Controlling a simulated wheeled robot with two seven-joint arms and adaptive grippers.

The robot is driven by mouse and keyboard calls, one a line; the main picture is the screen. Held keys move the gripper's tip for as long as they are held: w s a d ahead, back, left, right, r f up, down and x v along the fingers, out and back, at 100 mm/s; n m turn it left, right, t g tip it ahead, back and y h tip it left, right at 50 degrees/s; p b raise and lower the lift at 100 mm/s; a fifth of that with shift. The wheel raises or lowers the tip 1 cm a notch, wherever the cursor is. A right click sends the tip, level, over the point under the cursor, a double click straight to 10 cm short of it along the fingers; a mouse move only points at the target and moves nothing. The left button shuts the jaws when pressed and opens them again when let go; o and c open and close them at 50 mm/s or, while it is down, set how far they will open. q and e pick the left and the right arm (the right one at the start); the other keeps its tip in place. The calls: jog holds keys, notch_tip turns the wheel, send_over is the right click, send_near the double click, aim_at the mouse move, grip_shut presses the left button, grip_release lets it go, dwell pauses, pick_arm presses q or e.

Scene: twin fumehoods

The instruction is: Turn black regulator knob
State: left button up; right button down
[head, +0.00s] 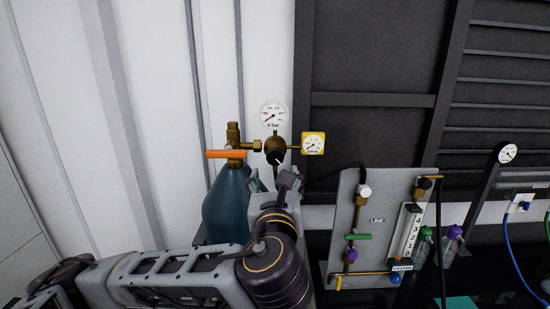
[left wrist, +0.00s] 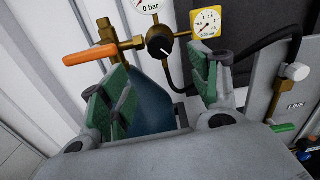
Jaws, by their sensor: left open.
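The black regulator knob (head: 277,158) sits at the front of a brass regulator, below a round white gauge (head: 273,115) and left of a yellow square gauge (head: 313,143). In the left wrist view the knob (left wrist: 160,42) has a white pointer mark and shows beyond the fingers. My left gripper (head: 268,183) is just below the knob in the head view. Its green-padded fingers (left wrist: 160,95) are open and empty, apart from the knob. The right gripper is not in view.
An orange valve handle (head: 226,154) sticks out left of the regulator, above a dark blue cylinder (head: 228,205). A grey panel (head: 375,225) with valves and a flow scale stands to the right. A black hose (head: 335,172) runs toward the panel.

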aim_at(275, 159)
pick_arm(q)
jog(key=w+p, duration=0.3)
jog(key=w, duration=0.8)
jog(key=shift+w+r, duration=0.1)
jog(key=shift+w, duration=0.1)
jog(key=shift+w+p, duration=0.3)
jog(key=shift+w, duration=0.75)
jog(key=c, duration=1)
jog(key=shift+n, duration=0.3)
